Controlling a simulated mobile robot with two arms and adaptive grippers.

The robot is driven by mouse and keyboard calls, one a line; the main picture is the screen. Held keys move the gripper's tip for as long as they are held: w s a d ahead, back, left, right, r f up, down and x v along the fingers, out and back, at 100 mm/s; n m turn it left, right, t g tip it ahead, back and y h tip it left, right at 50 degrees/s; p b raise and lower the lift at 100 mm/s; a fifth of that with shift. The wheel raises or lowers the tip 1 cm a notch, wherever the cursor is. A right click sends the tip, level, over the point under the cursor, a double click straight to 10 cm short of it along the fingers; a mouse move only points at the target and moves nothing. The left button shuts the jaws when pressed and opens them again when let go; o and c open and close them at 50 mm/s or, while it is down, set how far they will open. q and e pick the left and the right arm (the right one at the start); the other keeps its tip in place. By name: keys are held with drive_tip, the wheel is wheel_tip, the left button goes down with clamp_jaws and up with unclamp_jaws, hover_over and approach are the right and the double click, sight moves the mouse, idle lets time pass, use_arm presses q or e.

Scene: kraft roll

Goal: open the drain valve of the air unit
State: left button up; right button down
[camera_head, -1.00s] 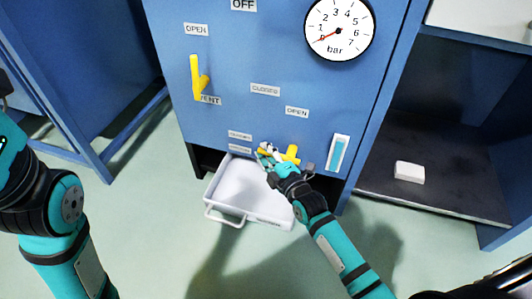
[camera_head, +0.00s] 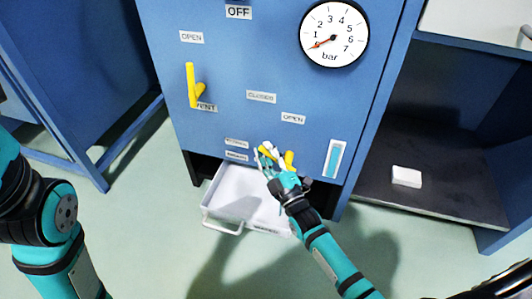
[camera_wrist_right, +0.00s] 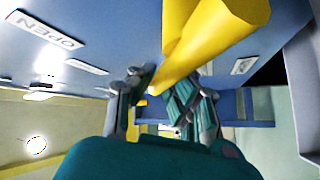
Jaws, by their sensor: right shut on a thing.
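The blue air unit (camera_head: 225,80) fills the middle of the head view. The yellow drain valve lever (camera_head: 289,160) is low on its front, below the CLOSED label (camera_head: 261,97) and OPEN label (camera_head: 292,118). My right gripper (camera_head: 268,160) is at this lever and shut on it, hiding part of it. The yellow lever also shows large in the right wrist view (camera_wrist_right: 205,45), running down between the fingers (camera_wrist_right: 155,100). Its exact angle is hard to tell. My left arm shows at the left, but its gripper is out of view.
A white tray (camera_head: 225,192) sits on the floor below the valve. A second yellow lever (camera_head: 191,86) stands upright at the VENT label. A gauge (camera_head: 334,35) reads low. A white block (camera_head: 407,177) lies on the dark shelf at right.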

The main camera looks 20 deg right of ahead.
drive_tip(key=c, duration=1.3)
unclamp_jaws()
drive_tip(key=shift+o, duration=0.2)
drive_tip(key=v, duration=1.2)
